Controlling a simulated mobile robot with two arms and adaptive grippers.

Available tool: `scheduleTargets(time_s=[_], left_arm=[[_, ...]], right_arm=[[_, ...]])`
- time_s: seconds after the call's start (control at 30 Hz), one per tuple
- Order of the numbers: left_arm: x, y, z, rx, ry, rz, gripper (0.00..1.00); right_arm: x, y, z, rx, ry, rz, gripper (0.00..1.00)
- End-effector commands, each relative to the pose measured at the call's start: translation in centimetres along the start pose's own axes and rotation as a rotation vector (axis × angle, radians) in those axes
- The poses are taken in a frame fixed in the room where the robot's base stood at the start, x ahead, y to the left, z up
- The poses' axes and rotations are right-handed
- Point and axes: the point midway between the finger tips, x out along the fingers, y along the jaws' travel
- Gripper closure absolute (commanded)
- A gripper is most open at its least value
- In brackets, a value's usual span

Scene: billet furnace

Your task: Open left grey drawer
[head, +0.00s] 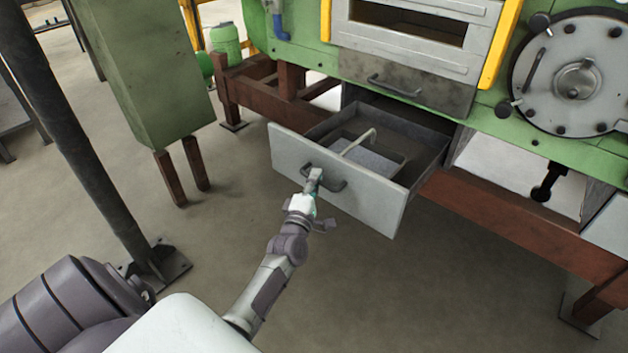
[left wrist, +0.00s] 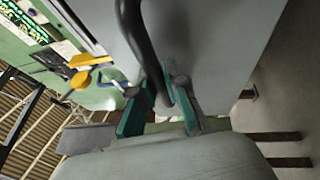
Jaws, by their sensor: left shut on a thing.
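The left grey drawer (head: 368,201) stands pulled out from under the green furnace body in the head view. Its inside is visible and holds a light grey tray-like piece (head: 372,160) with a bent handle. My left gripper (head: 314,182) is shut on the drawer's dark bar handle (head: 336,185) at the handle's left part. In the left wrist view the teal-padded fingers (left wrist: 165,110) sit on both sides of the dark handle (left wrist: 137,35), in front of the grey drawer face (left wrist: 215,50). My right gripper does not show.
A red-brown beam (head: 510,232) runs under the furnace, right of the drawer. A green cabinet (head: 150,70) on brown legs and a dark post (head: 80,150) stand to the left. The round hatch (head: 575,85) is at right. Floor before the drawer is clear.

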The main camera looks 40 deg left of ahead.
Motion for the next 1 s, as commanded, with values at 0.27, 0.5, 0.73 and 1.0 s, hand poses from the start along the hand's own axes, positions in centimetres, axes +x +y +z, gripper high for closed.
scheduleTargets(time_s=[0.27, 0.5, 0.73, 1.0], left_arm=[[0.0, -0.1, 0.1, 0.0, -0.002, -0.002, 1.0], [0.0, 0.0, 0.1, 0.0, -0.001, -0.001, 0.61], [-0.1, 0.0, 0.0, 0.0, -0.001, -0.001, 0.61], [-3.9, -0.2, 0.0, 0.0, -0.001, -0.005, 0.61]], right_arm=[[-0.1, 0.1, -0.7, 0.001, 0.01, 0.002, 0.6], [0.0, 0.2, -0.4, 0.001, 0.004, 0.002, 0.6], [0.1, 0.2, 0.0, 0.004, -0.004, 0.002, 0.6], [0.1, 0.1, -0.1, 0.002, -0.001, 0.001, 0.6]])
